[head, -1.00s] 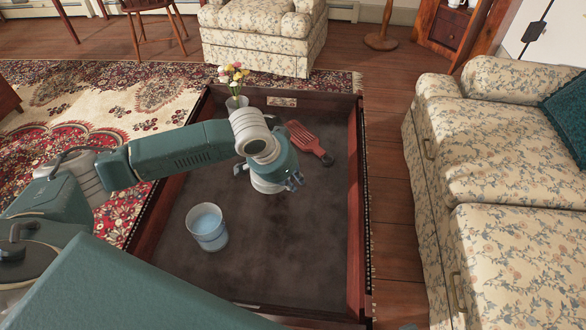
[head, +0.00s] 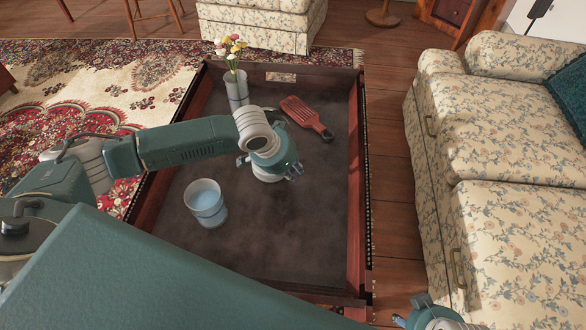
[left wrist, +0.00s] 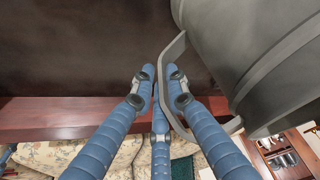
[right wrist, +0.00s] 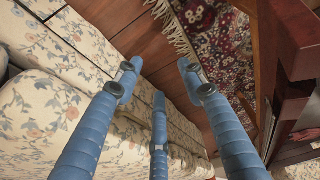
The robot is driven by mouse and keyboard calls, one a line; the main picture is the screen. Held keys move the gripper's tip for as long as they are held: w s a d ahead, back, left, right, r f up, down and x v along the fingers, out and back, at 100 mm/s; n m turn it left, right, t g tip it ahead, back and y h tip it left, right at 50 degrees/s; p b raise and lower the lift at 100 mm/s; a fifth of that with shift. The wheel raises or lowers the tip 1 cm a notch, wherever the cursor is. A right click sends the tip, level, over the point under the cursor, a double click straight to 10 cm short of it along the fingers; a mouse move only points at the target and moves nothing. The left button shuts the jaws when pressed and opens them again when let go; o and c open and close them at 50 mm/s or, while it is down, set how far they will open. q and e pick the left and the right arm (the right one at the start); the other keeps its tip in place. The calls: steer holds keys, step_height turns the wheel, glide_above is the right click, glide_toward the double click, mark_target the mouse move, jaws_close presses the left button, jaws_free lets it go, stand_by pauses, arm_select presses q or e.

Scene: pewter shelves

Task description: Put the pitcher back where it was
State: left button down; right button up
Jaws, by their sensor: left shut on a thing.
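The pitcher (left wrist: 245,60) is a grey vessel with an angular handle, large at the upper right of the left wrist view. My left gripper (left wrist: 160,78) is shut on this handle. In the head view my left gripper (head: 280,168) is over the dark table top (head: 280,240). There the pitcher is mostly hidden by the gripper and wrist, and I cannot tell whether it touches the table. My right gripper (right wrist: 158,68) is open and empty beside the sofa; in the head view part of it shows at the bottom edge (head: 428,312).
A light blue cup (head: 205,203) stands left of the left gripper. A vase with flowers (head: 237,92) and a red slotted paddle (head: 305,113) are farther back on the table. A raised wooden rim (head: 357,190) borders the table. A floral sofa (head: 505,130) is at right.

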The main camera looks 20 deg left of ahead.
arm_select(q)
steer(key=shift+w+r, duration=0.1)
steer(key=shift+w, duration=0.05)
arm_select(e)
steer(key=shift+f, duration=0.1)
arm_select(q)
steer(key=c, duration=1.7)
jaws_free()
steer(key=shift+c, duration=0.2)
steer(key=shift+s+r, duration=0.2)
steer(key=p+v, duration=0.3)
steer(key=v, duration=0.8)
steer(key=shift+r, duration=0.25)
arm_select(e)
step_height(320, 180, down, 11)
steer(key=s, duration=0.1)
steer(key=shift+s+g, duration=0.25)
steer(key=shift+g, duration=0.05)
arm_select(q)
steer(key=shift+s+a, duration=0.1)
steer(key=shift+s, duration=0.05)
arm_select(e)
steer(key=shift+s+f, duration=0.1)
steer(key=shift+f, duration=0.05)
